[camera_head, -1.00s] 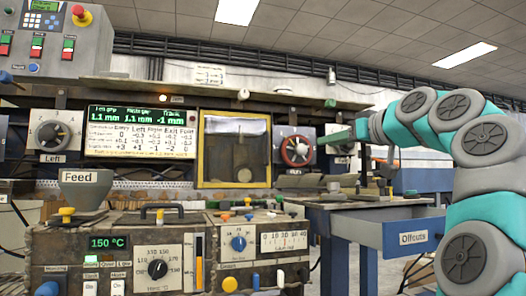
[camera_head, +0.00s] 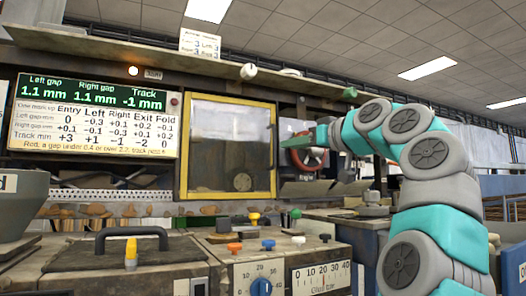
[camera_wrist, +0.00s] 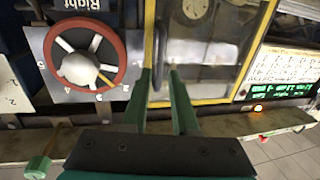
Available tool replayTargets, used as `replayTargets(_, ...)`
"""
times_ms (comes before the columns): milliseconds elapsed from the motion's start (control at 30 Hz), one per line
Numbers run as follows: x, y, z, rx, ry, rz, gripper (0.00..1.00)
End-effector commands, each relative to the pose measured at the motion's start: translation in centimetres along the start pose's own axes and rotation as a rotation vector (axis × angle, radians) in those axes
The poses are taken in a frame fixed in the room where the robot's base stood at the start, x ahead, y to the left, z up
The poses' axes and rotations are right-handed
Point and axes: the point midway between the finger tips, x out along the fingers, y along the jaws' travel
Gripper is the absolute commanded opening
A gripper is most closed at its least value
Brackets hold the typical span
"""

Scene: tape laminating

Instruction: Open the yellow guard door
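The yellow guard door (camera_head: 229,197) is a yellow frame around a clear pane on the machine front. It looks closed. A dark upright handle (camera_head: 270,138) is on its right edge. My gripper (camera_head: 291,142) reaches in from the right, close to that edge. In the wrist view, which is upside down, the green fingers of my gripper (camera_wrist: 160,72) are apart with nothing held between them. The handle (camera_wrist: 160,42) lies just beyond the fingertips, beside the yellow frame (camera_wrist: 149,40). I cannot tell whether the fingers touch it.
A red-rimmed handwheel (camera_wrist: 83,60) marked Right sits beside the door, partly behind my gripper in the head view. A shelf (camera_head: 110,45) runs above. A readout board (camera_head: 95,115) is left of the door. Knobs and a black-handled cover (camera_head: 130,262) stand below.

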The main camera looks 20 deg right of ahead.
Motion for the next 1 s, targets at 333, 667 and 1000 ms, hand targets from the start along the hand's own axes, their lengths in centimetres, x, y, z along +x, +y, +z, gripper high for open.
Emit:
replayTargets(333, 3.8, -0.1, -0.1, 0.0, -0.004, -0.002, 0.27)
replayTargets(667, 7.6, -0.1, -0.1, 0.0, 0.0, 0.0, 0.27)
replayTargets(1000, 7.6, -0.1, 0.0, 0.0, 0.0, 0.0, 0.15)
